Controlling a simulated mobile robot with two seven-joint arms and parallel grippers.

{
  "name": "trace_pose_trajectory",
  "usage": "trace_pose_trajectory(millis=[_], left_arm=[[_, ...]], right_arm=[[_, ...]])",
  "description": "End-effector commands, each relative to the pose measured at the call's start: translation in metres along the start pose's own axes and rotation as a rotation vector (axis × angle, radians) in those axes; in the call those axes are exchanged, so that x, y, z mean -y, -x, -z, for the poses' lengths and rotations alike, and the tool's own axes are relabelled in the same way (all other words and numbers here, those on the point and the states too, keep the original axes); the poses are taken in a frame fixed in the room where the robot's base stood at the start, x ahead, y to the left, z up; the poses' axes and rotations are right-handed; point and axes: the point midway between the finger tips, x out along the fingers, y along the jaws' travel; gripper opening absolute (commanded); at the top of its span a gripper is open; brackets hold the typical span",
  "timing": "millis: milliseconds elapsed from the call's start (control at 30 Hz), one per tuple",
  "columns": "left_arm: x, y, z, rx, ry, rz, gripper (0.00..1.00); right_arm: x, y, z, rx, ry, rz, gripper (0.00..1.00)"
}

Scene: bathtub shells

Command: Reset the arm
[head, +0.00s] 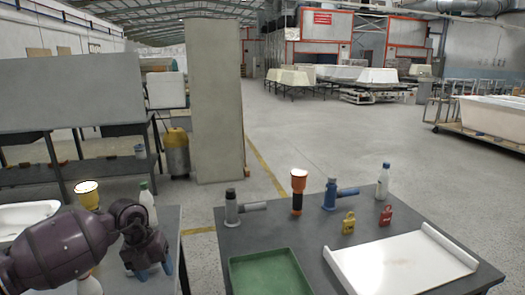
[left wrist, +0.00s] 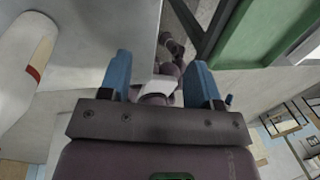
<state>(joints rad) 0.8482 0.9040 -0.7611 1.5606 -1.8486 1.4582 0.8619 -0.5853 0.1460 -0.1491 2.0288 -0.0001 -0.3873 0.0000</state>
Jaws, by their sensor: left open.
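My left arm comes in from the lower left of the head view, over the left grey table (head: 170,225). My left gripper (head: 155,271) points downward near the right edge of that table. In the left wrist view its two blue fingers (left wrist: 158,82) stand wide apart with nothing held between them. My right gripper is in neither view.
The right table (head: 230,243) holds a green tray (head: 270,272), a white tray (head: 400,265), an orange-and-black torch-like item (head: 298,190), two padlocks (head: 348,224) and a white bottle (head: 383,181). Another bottle (head: 147,203) stands behind my left gripper. A gap separates the tables.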

Motion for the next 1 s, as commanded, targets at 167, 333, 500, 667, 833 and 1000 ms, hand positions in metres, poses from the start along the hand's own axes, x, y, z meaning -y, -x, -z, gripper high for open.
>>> trace_pose_trajectory(millis=[167,333,500,667,833,1000], left_arm=[[0.053,-0.030,0.035,-0.031,-0.047,0.299,0.57],[0.110,-0.038,0.074,-0.039,-0.030,0.665,0.57],[0.151,-0.023,0.102,-0.009,0.084,1.035,0.57],[0.165,0.002,0.114,0.057,0.278,1.336,0.57],[0.152,0.025,0.114,0.158,0.569,1.579,0.57],[0.114,0.033,0.111,0.281,0.931,1.719,0.57]], right_arm=[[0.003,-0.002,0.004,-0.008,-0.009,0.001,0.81],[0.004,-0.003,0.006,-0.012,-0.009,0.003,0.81],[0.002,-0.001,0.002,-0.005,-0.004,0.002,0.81],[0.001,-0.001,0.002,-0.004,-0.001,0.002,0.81],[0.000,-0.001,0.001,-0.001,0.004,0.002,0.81],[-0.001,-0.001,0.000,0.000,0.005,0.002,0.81]])
